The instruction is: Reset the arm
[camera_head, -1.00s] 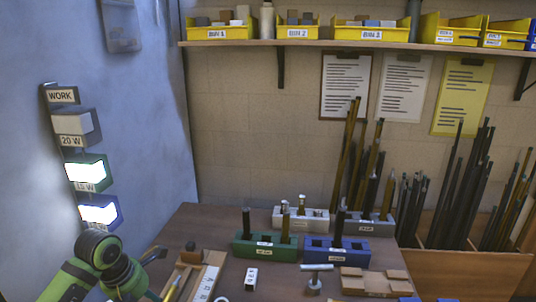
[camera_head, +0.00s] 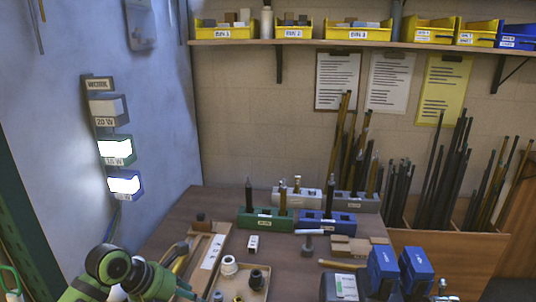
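My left arm, green and black, comes in at the bottom left. Its gripper (camera_head: 186,272) is at the near left edge of the wooden table (camera_head: 180,222), beside a long wooden tray (camera_head: 208,252). Its dark fingers appear spread apart, with nothing seen between them. My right gripper is not in view.
A green block (camera_head: 262,221) and a blue block (camera_head: 325,228) hold upright parts. A parts tray (camera_head: 243,292) and blue-topped items (camera_head: 385,268) are near the front. Rods stand in a wooden crate (camera_head: 450,248) at right. Lit lamp boxes (camera_head: 115,149) hang on the left wall.

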